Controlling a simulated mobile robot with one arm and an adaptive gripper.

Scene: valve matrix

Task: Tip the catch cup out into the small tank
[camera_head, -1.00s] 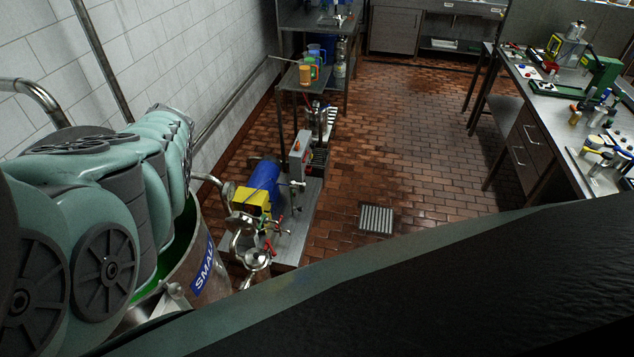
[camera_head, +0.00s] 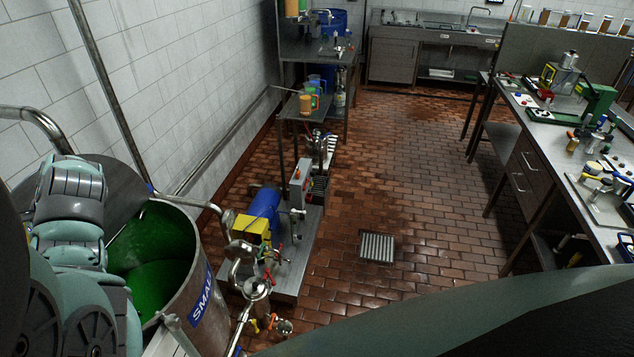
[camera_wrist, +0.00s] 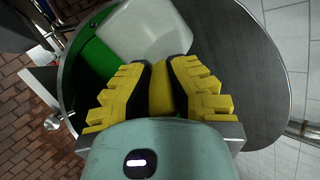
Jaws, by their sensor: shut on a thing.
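The small tank (camera_head: 190,280) is a steel drum at the lower left of the head view, with a blue label reading "SMAL" and green inside (camera_head: 160,250). In the wrist view its rim and green inside (camera_wrist: 95,65) show below my gripper. My gripper (camera_wrist: 162,75) has yellow stepped fingers, shut on a yellow handle (camera_wrist: 160,95). A pale whitish cup (camera_wrist: 145,35), apparently the catch cup, sits just beyond the fingertips, over the tank's mouth. Its contents and exact tilt cannot be told. In the head view my arm hides the gripper and cup.
A grey round lid (camera_wrist: 245,70) stands open beside the tank, near the white tiled wall. A pump with a blue motor (camera_head: 264,205) and pipes stands right of the tank. A workbench (camera_head: 570,150) is at the right.

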